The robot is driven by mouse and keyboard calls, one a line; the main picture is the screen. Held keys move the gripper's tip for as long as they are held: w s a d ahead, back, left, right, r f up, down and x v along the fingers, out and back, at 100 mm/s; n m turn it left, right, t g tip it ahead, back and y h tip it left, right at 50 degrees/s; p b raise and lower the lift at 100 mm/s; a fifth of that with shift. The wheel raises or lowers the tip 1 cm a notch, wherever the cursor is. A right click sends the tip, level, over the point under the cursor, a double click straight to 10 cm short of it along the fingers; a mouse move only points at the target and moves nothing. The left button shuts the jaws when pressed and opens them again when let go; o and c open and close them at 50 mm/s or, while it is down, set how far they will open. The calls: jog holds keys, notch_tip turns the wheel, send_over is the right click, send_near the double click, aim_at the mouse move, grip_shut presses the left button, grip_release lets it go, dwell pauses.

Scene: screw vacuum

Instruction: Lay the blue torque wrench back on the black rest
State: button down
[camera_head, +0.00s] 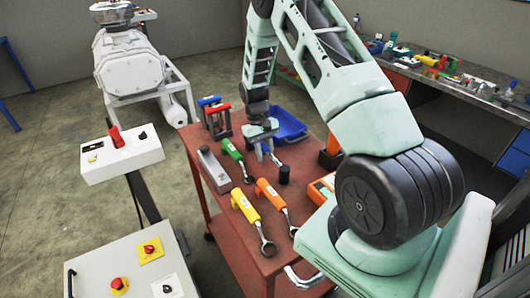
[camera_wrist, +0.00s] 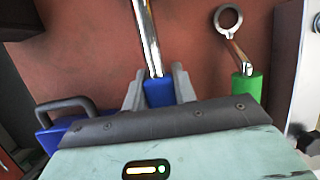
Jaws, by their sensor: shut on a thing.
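My gripper (camera_head: 264,136) is over the far part of the red-brown table. In the wrist view its fingers (camera_wrist: 157,90) are shut on the blue handle of the torque wrench (camera_wrist: 158,92). The wrench's metal shaft (camera_wrist: 147,35) points away from the fingers and runs out of the top of the picture. In the head view my gripper mostly hides the wrench. A short black upright piece (camera_head: 284,175) stands on the table just in front of my gripper; I cannot tell whether it is the black rest.
Green (camera_head: 232,149), yellow (camera_head: 245,208) and orange (camera_head: 269,191) wrenches lie on the table (camera_head: 228,215). A grey box (camera_head: 213,169) and red and blue frames (camera_head: 216,121) are left of my gripper. A blue tray (camera_head: 291,127) is to its right.

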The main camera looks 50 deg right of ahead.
jog(key=shift+f, duration=0.2)
jog(key=shift+c, duration=1.2)
grip_release()
jog(key=shift+r, duration=0.3)
jog(key=shift+r+p, duration=0.7)
jog(key=shift+r, duration=0.2)
jog(key=shift+r+p, duration=2.6)
jog(key=shift+r, duration=0.75)
